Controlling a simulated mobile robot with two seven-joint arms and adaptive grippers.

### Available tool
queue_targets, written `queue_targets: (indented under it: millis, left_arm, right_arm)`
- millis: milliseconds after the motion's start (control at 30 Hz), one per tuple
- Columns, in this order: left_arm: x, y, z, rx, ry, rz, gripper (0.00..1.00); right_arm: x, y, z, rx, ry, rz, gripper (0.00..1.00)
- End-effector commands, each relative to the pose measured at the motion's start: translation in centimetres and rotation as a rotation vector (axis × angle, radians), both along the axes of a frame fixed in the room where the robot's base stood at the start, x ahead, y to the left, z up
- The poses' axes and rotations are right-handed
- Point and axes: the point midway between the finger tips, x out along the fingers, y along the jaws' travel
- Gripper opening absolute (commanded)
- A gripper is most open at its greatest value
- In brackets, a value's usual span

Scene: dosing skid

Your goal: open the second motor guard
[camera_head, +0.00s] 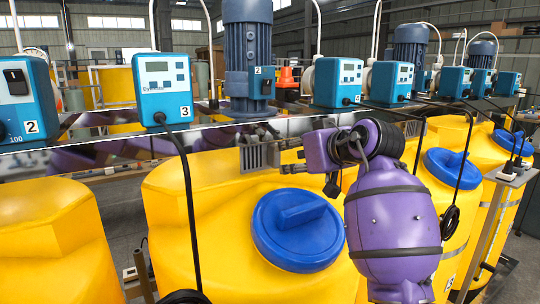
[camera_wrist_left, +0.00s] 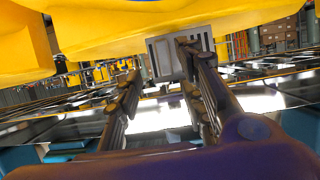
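A blue ribbed motor (camera_head: 247,45) stands upright on the skid beam, with a small label "2" beside it. A grey slotted plate (camera_head: 257,157), apparently a guard, hangs at the beam's front edge below it. It also shows in the left wrist view (camera_wrist_left: 163,58). My left gripper (camera_head: 288,156) points at the plate from the right. In the left wrist view the fingers (camera_wrist_left: 160,66) are spread apart, with the plate beyond and partly behind one finger. I see nothing held; whether a fingertip touches the plate is unclear. My right gripper is out of view.
Yellow tanks (camera_head: 200,220) stand below the beam; a blue lid (camera_head: 298,230) lies just under my left gripper. Blue dosing pumps (camera_head: 163,90) line the beam. A black cable (camera_head: 190,210) hangs left of the plate. More motors (camera_head: 410,50) stand farther right.

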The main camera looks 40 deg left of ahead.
Motion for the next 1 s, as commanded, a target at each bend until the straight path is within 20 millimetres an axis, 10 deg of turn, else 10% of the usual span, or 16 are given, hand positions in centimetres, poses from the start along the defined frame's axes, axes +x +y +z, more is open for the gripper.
queue_targets:
  millis: [600,1000]
  left_arm:
    - [2.1,6.1,-2.6,-0.013,0.007,0.021,0.36]
    - [2.3,6.6,-2.9,-0.013,0.007,0.020,0.32]
  right_arm:
    - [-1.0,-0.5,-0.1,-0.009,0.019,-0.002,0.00]
    - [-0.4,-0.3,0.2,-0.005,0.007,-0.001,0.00]
